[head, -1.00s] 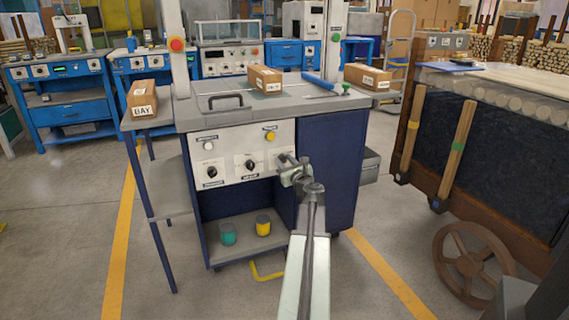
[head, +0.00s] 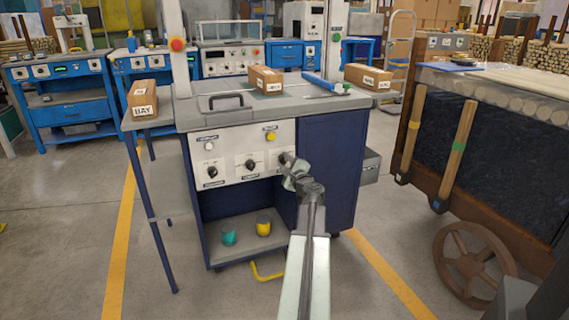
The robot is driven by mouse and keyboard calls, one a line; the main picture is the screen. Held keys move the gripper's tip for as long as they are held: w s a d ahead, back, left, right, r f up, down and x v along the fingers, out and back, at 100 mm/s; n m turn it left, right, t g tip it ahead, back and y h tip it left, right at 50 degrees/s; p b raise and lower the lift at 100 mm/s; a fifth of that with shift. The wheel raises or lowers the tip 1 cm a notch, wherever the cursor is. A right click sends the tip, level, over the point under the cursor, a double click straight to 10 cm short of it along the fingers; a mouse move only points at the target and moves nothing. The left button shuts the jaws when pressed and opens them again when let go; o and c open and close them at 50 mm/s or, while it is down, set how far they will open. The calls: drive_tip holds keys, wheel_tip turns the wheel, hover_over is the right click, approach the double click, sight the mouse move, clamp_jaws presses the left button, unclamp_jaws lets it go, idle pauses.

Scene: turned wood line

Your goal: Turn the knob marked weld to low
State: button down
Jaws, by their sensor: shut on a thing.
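A pale control panel (head: 230,165) is on the front of a blue and grey machine. It carries a row of black knobs with small labels too blurred to read. The left knob (head: 212,171) and the middle knob (head: 250,165) are in plain view. My gripper (head: 287,161) is at the panel's right end, shut on the right knob (head: 282,157). My gripper covers most of that knob and the markings around it, so its setting and name cannot be told.
A white button (head: 209,146) and a yellow button (head: 271,136) sit above the knobs. A lower shelf holds a teal cup-like thing (head: 228,235) and a yellow one (head: 263,226). Boxes, a handle and a blue-handled tool lie on top. A spoked wheel (head: 475,262) stands at right.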

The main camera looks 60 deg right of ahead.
drive_tip(key=n, duration=0.6)
drive_tip(key=shift+w+n, duration=0.15)
drive_tip(key=shift+n, duration=0.15)
drive_tip(key=n, duration=0.6)
drive_tip(key=shift+f, duration=0.1)
idle(0.3)
drive_tip(key=c, duration=1)
unclamp_jaws()
